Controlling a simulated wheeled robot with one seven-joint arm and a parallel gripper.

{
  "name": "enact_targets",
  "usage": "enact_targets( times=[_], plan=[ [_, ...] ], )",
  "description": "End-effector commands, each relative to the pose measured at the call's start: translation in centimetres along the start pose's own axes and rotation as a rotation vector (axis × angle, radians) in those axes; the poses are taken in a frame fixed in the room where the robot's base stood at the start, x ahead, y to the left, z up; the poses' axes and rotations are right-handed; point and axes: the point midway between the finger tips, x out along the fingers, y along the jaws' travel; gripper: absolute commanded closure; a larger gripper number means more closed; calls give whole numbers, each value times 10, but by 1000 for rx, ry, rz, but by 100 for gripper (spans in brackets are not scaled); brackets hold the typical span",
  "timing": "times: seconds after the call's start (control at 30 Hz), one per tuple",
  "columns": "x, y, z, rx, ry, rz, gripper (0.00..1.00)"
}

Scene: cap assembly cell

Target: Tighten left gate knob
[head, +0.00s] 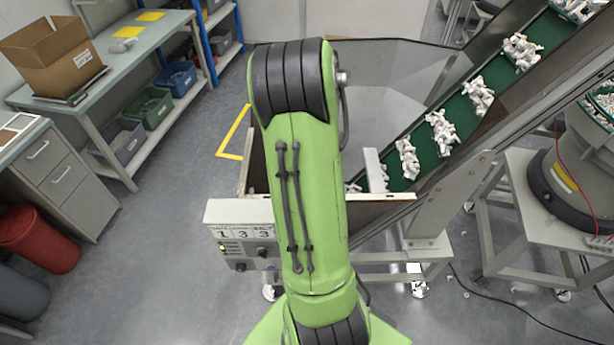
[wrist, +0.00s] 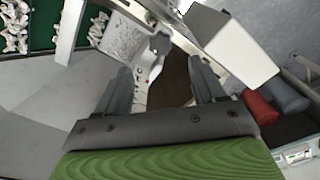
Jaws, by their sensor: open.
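In the wrist view my gripper (wrist: 162,68) is open, with its two dark fingers apart and nothing held between them. Just beyond the fingertips, between them in the picture, a small dark knob-like part (wrist: 158,43) sits by a pale metal plate (wrist: 140,85). It is apart from the fingers in the picture; I cannot tell for certain that it is the left gate knob. In the head view my green arm covers the middle of the hopper (head: 380,75), and my gripper and the knob are hidden there.
A green conveyor (head: 465,108) with clumps of white parts rises to the right. A white control box (head: 240,233) is on the hopper's front left; a pale box (wrist: 235,50) stands close right of my fingers in the wrist view. A red bin (head: 38,240) is far left.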

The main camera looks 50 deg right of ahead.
Motion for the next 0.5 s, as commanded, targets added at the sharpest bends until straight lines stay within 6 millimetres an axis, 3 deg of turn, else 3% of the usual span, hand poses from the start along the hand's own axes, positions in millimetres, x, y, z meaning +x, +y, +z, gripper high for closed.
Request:
enact_targets(
  times=[0.1,0.3,0.5],
  plan=[
    [32,-1,0,0,-5,-3,31],
    [77,-1,1,1,-4,-2,31],
    [97,-1,-1,0,1,0,31]
  ],
)
